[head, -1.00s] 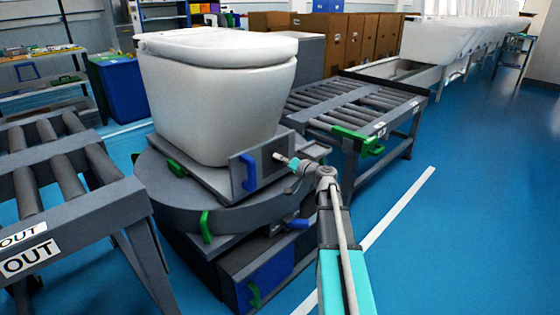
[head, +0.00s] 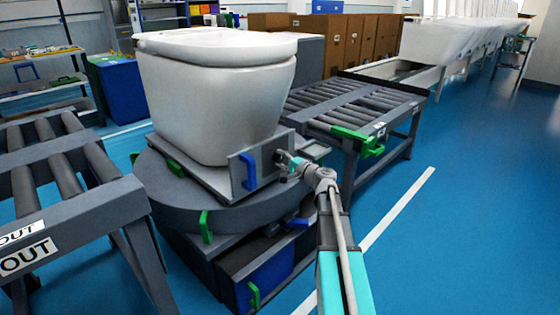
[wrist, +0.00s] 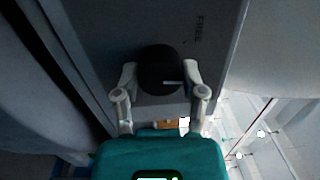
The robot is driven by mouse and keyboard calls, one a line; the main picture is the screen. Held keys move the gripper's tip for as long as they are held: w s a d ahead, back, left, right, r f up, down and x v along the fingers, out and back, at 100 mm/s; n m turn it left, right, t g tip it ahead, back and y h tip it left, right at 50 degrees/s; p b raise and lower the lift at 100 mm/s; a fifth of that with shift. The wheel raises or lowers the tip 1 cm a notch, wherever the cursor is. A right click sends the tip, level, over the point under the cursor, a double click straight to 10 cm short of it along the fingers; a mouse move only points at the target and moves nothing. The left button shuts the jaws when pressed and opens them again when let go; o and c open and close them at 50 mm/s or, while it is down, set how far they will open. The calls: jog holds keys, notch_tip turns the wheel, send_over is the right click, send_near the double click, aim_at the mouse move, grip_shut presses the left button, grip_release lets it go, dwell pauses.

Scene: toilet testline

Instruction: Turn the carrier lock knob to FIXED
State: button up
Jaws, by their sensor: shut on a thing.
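The carrier lock knob (wrist: 160,68) is a round black knob with a white pointer line on a grey plate. The word FREE is printed on the plate beside it in the wrist view. The white line points toward the right of that view. My gripper (wrist: 160,78) has one finger on each side of the knob and is shut on it. In the head view my gripper (head: 287,160) reaches the grey end plate (head: 266,160) of the carrier, and the knob is hidden there. No FIXED label can be made out.
A white toilet (head: 215,95) stands on the carrier, on a round grey turntable (head: 180,205). A blue handle (head: 249,172) is on the plate left of my gripper. Roller conveyors stand at left (head: 60,170) and right (head: 350,110). Blue floor is open at right.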

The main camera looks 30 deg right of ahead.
jog(key=m, duration=0.7)
jog(key=shift+s+h, duration=0.1)
jog(key=shift+h, duration=0.2)
jog(key=shift+f, duration=0.1)
jog(key=o, duration=1.1)
jog(key=shift+o, duration=0.2)
jog(key=shift+s, duration=0.1)
